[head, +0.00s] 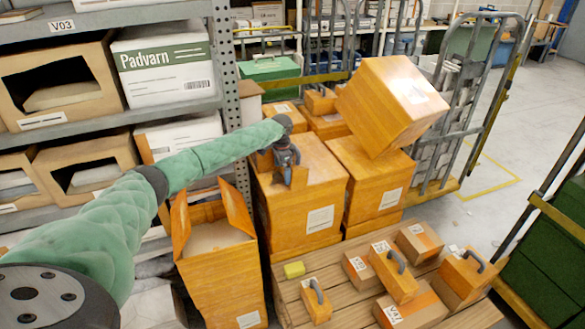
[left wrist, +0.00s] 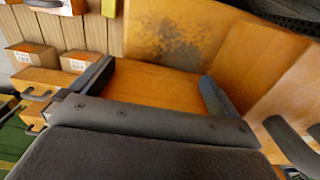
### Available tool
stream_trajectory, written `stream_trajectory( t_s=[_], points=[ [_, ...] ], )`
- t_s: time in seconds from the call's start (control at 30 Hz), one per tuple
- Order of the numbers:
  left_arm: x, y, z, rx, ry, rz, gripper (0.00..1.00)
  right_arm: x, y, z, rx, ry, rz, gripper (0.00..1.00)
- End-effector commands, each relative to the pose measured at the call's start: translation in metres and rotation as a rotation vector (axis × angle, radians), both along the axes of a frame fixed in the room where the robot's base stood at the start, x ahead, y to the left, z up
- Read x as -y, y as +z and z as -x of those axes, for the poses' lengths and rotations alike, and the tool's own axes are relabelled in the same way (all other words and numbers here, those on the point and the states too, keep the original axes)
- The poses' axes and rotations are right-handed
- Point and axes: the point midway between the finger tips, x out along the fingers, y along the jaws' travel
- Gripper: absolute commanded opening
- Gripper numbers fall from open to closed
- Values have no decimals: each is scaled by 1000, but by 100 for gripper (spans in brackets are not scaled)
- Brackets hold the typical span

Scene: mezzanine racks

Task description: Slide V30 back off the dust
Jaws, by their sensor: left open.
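No label reading V30 can be made out. My left gripper (head: 285,168) is over the top of a tall orange carton (head: 310,192). Small orange parts show behind it, mostly hidden by the gripper. In the left wrist view, the two dark fingers (left wrist: 155,82) stand apart with an orange surface between them. I cannot tell whether they touch it. A dark, speckled dust patch (left wrist: 180,38) lies on orange surface just beyond the fingers. An orange panel (left wrist: 300,85) and a grey handle (left wrist: 290,142) show at right, cut off by the frame. My right gripper is not in view.
A tilted orange carton (head: 385,105) rests on another carton (head: 368,182) to the right. An open carton (head: 210,250) stands at left, beside the shelf rack (head: 110,120). A wooden pallet (head: 345,300) with several handled cases is in front. Roll cages stand at right.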

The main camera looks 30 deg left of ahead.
Motion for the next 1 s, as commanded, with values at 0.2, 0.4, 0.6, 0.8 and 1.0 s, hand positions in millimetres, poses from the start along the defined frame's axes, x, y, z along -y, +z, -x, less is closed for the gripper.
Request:
stream_trajectory(
  t_s=[0.2,0.4,0.6,0.8,1.0],
  points=[
    [6,0,-7,0,0,1,100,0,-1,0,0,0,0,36],
    [11,0,-13,-1,0,1,100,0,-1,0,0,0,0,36],
    [16,-1,-19,0,0,0,100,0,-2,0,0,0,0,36],
    [22,0,-25,-1,0,1,100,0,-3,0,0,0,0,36],
    [27,0,-31,-1,0,1,100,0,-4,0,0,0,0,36]
  ],
)
